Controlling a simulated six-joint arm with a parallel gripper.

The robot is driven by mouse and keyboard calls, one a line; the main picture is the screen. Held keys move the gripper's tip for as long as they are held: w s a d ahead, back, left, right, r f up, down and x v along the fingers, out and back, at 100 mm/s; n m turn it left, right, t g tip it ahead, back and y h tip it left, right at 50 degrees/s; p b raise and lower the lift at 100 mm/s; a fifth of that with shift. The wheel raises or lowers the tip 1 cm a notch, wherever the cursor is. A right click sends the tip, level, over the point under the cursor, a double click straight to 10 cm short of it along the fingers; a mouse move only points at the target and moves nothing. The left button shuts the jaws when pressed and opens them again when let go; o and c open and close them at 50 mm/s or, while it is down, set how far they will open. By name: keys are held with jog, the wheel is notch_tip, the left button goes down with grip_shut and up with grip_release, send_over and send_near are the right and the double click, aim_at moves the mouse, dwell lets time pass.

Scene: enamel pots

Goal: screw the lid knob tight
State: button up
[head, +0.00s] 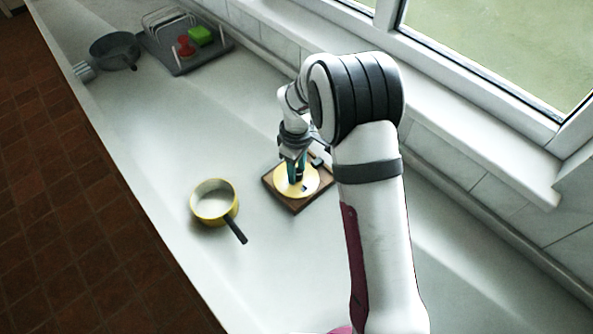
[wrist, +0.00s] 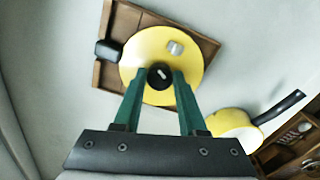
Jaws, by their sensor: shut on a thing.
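A yellow enamel lid (head: 284,186) lies on a square wooden board (head: 294,206). In the wrist view the lid (wrist: 143,50) is seen from above on the board (wrist: 198,44), with a round black knob (wrist: 159,75) near its middle that carries a pale slot-like mark. My gripper (wrist: 159,76) has its two green fingers on either side of the knob and is shut on it. In the head view my gripper (head: 296,172) points down at the lid and mostly hides the knob. I cannot tell how tight the knob sits.
A yellow saucepan (head: 214,203) with a dark handle stands left of the board. A small metal piece (wrist: 175,47) lies on the lid, and a black block (wrist: 108,50) is at the board's edge. A grey pan (head: 115,50) and a rack (head: 185,40) stand far back. The window sill borders the right.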

jog(key=m, duration=0.3)
jog(key=shift+c, duration=0.2)
jog(key=m, duration=1.5)
jog(key=o, duration=1.5)
jog(key=shift+r, duration=3.55)
jog(key=shift+r, duration=0.15)
